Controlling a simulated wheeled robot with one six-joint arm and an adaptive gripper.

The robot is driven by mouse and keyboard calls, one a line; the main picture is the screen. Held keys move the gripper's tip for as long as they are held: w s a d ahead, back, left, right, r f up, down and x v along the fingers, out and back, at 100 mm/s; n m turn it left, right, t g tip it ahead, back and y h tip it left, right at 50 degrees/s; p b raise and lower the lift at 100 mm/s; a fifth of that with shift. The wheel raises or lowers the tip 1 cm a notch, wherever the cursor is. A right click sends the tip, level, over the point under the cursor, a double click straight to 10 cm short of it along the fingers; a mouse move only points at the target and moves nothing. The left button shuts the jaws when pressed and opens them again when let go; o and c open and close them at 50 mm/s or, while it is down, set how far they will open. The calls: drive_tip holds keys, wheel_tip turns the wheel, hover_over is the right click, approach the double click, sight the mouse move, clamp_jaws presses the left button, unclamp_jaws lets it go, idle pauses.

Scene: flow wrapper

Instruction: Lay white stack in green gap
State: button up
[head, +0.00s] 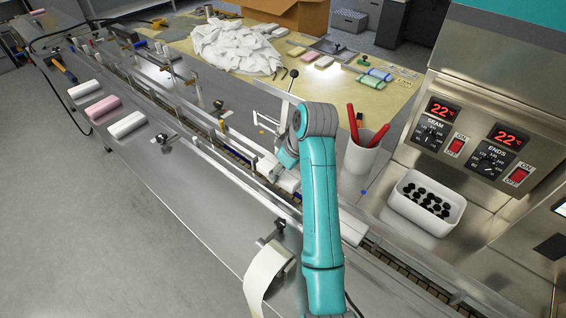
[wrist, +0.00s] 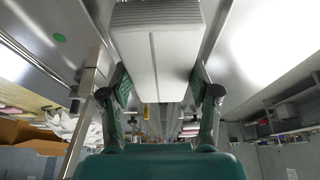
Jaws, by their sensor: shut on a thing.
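My gripper (head: 284,170) is at the end of the teal arm, over the conveyor lane in the middle of the head view. It is shut on a white stack (head: 289,182), partly hidden by the arm. In the wrist view my gripper's two fingers (wrist: 158,100) press on either side of the white stack (wrist: 153,55), a pale block with a seam line and a ribbed grey end. A green dot (wrist: 59,37) shows on a metal surface in the wrist view. I cannot make out a green gap in the head view.
Two white rolls, one (head: 127,125), and a pink roll (head: 103,109) lie on the left shelf. A cup with red-handled tools (head: 361,154) and a white bin of black pieces (head: 428,202) stand at right. Metal rails (head: 228,158) flank the lane. A pale block (head: 352,228) lies nearer.

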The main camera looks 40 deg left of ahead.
drive_tip(key=shift+f, duration=2)
drive_tip(key=shift+f, duration=0.1)
drive_tip(key=o, duration=1)
drive_tip(key=shift+c, duration=0.2)
drive_tip(key=v, duration=0.7)
drive_tip(key=shift+r, duration=0.25)
